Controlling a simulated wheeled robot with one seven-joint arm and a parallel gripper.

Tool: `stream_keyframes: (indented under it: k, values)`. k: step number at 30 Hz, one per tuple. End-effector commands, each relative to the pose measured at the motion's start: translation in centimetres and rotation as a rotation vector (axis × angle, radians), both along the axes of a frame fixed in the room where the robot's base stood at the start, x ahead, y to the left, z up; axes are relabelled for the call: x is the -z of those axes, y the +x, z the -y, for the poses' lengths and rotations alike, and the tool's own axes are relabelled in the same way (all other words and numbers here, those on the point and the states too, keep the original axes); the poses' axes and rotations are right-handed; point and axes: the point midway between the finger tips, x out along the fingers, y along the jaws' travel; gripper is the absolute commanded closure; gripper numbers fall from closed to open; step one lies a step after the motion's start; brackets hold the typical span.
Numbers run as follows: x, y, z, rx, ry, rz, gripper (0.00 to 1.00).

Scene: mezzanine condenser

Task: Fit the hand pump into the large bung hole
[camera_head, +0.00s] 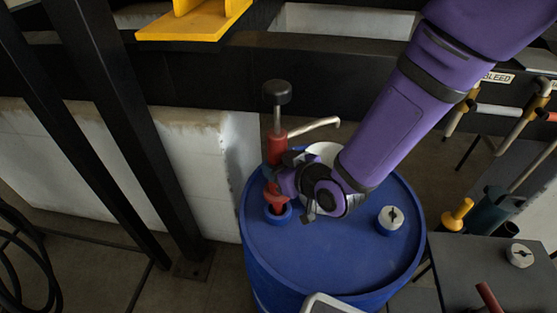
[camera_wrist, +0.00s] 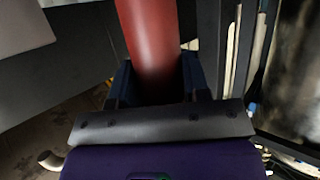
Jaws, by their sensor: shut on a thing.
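The hand pump (camera_head: 277,150) is a red cylinder with a black knob on top and a pale spout pointing right. It stands roughly upright over the large bung hole (camera_head: 277,214), a blue-rimmed opening at the left of the blue drum's top (camera_head: 330,258). The pump's lower red part is at or just above the hole; I cannot tell if it is seated. My gripper (camera_head: 270,178) is shut on the pump's body. In the wrist view the red pump body (camera_wrist: 148,40) lies between the fingers (camera_wrist: 155,82) of my gripper.
A smaller capped bung (camera_head: 391,218) is at the right of the drum top. A dark table (camera_head: 500,275) with a cap stands at the right. Black steel posts (camera_head: 110,120) and a beam are at left and behind. Hoses (camera_head: 20,250) lie at the far left.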

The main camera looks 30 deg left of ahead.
Motion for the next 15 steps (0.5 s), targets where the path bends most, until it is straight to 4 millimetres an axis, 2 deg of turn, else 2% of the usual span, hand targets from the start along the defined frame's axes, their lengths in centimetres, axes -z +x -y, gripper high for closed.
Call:
stream_keyframes:
  k: [15]
  values:
    - [2.9, 0.0, 0.0, 0.000, 0.001, 0.000, 1.00]
